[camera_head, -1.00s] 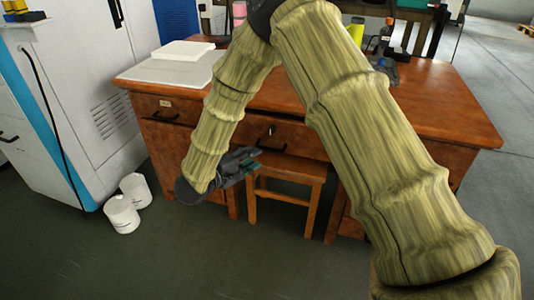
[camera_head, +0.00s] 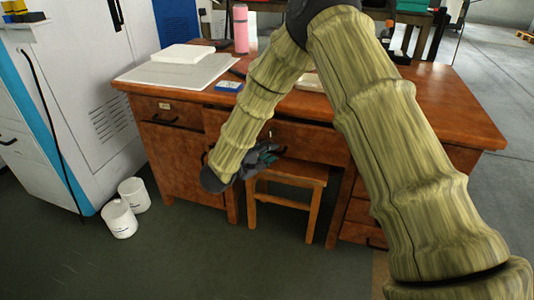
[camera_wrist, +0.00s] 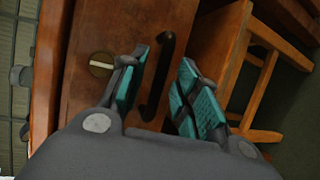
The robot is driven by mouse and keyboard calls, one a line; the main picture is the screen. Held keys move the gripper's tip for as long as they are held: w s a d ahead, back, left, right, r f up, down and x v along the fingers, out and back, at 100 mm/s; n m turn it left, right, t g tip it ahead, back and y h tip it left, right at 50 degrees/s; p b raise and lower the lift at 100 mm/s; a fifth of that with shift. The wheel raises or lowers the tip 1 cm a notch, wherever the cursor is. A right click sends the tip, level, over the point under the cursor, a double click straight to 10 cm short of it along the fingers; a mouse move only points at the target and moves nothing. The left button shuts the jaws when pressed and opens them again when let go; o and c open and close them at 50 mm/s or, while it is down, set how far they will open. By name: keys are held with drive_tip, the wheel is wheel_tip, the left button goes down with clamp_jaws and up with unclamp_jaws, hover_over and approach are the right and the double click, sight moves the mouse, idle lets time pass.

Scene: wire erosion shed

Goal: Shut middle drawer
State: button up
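The middle drawer (camera_head: 312,140) is a wide wooden front under the desk top, above a stool. In the head view it seems to stand slightly out, but how far I cannot tell. My gripper (camera_head: 264,157) is in front of it, partly hidden behind my arm. In the wrist view, my gripper (camera_wrist: 165,95) is open, with teal pads apart. The drawer's dark bar handle (camera_wrist: 157,75) shows between the fingers; whether they touch it I cannot tell. A round brass lock (camera_wrist: 101,64) sits on the drawer front (camera_wrist: 85,25) beside the left finger.
The wooden desk (camera_head: 440,105) carries a white board (camera_head: 170,72) and a pink bottle (camera_head: 240,28). The stool (camera_head: 290,172) stands under the drawer, close to my gripper. Two white buckets (camera_head: 119,218) stand by the grey cabinet (camera_head: 75,110). Floor in front is clear.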

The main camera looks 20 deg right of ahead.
clamp_jaws()
drive_tip(key=shift+w+d+r+p, duration=0.2)
drive_tip(key=shift+w+d+p, duration=0.2)
drive_tip(key=shift+w+p, duration=0.35)
drive_tip(key=shift+w+d+f+p, duration=0.1)
drive_tip(key=shift+w+d+p, duration=0.65)
drive_tip(key=shift+w+p, duration=0.25)
drive_tip(key=shift+o, duration=0.9)
unclamp_jaws()
drive_tip(key=shift+w+d+f, duration=0.1)
drive_tip(key=shift+w, duration=0.05)
drive_tip(key=v, duration=1.2)
